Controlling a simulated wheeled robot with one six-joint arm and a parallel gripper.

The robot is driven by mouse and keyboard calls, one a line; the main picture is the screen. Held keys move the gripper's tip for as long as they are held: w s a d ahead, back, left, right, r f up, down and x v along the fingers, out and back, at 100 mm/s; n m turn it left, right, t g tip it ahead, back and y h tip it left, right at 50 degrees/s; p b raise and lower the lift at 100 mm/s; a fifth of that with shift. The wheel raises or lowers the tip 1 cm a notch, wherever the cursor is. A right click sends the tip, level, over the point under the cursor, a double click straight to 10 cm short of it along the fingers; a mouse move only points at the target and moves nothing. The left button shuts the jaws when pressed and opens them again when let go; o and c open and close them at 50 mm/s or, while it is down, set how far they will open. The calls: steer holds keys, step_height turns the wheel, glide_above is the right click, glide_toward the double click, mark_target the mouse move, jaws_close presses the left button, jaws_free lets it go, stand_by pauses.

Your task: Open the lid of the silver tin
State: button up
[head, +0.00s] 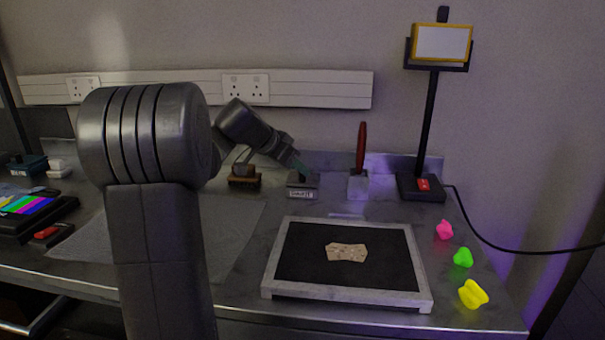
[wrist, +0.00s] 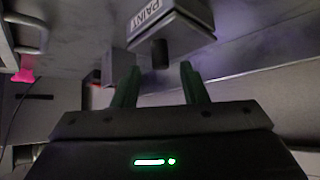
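The silver tin (head: 311,181) is a small grey box with a white label, standing at the back of the bench. In the wrist view the tin (wrist: 184,32) shows a label reading PAINT, and its lid appears closed. A short dark knob (wrist: 160,53) sticks out from it. My gripper (head: 298,167) is just above and behind the tin in the head view, partly overlapping it. In the wrist view my gripper (wrist: 160,68) has its two green fingers apart, with the knob just beyond and between the tips. Nothing is held.
A white block with a red-handled tool (head: 358,186) stands right of the tin, and a brown brush-like block (head: 244,181) stands left. A framed black tray (head: 400,262) lies in front. A lamp stand (head: 430,130) is at the back right. The grey mat (head: 225,235) is clear where visible.

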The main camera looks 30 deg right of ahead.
steer(key=shift+x, duration=1.7)
jaws_close()
